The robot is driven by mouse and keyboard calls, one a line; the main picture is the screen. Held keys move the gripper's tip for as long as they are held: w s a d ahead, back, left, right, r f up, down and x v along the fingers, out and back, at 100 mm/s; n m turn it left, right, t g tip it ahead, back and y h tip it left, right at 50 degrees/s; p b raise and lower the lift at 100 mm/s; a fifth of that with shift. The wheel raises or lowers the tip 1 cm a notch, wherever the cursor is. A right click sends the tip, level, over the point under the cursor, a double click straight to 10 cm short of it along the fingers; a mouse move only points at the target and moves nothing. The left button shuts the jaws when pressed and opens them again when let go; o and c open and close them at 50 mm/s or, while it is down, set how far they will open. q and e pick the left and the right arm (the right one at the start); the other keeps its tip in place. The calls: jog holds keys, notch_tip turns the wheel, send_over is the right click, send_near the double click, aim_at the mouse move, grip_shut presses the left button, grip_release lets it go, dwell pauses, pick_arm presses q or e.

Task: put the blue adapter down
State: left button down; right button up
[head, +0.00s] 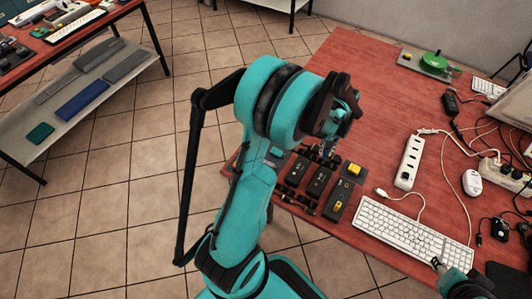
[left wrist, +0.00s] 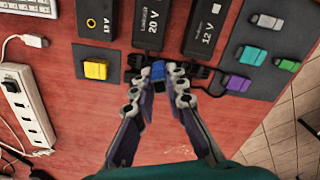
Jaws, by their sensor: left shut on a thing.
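The blue adapter (left wrist: 158,71) is a small blue block between the fingertips of my left gripper (left wrist: 159,88) in the left wrist view. The gripper is shut on it, just off the end of the black box labelled 20 V (left wrist: 153,22). I cannot tell whether the adapter touches the surface beneath. In the head view, my left gripper (head: 326,152) points down over the table's near left part, with its fingers small and partly hidden by the wrist. At the lower right, the tip of my right gripper (head: 437,263) shows small; its jaws are unclear.
A yellow adapter (left wrist: 95,69) lies left of the blue one, and a purple adapter (left wrist: 237,83) lies right. A white keyboard (head: 412,232) and white power strip (head: 409,162) lie right.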

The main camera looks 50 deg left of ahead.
pick_arm(q)
jog(key=a+r+n+p, duration=0.2)
jog(key=a+r+n, duration=0.15)
jog(key=a, duration=1.15)
jog(key=shift+n, duration=0.45)
jog(key=s+a+f+b, duration=0.1)
jog(key=a+f, duration=0.1)
jog(key=a, duration=0.1)
jog(key=s+a+f+b, duration=0.1)
jog(key=a+f, duration=0.2)
jog(key=a, duration=0.1)
jog(key=s+a+f+b, duration=0.1)
jog(key=a+f+b, duration=0.1)
jog(key=a, duration=0.2)
jog(key=shift+s+a+f, duration=0.25)
jog(key=shift+s, duration=0.1)
notch_tip(320, 180, down, 4)
jog(key=shift+r+b, duration=0.25)
jog(key=shift+b, duration=0.45)
jog(key=shift+f, duration=0.2)
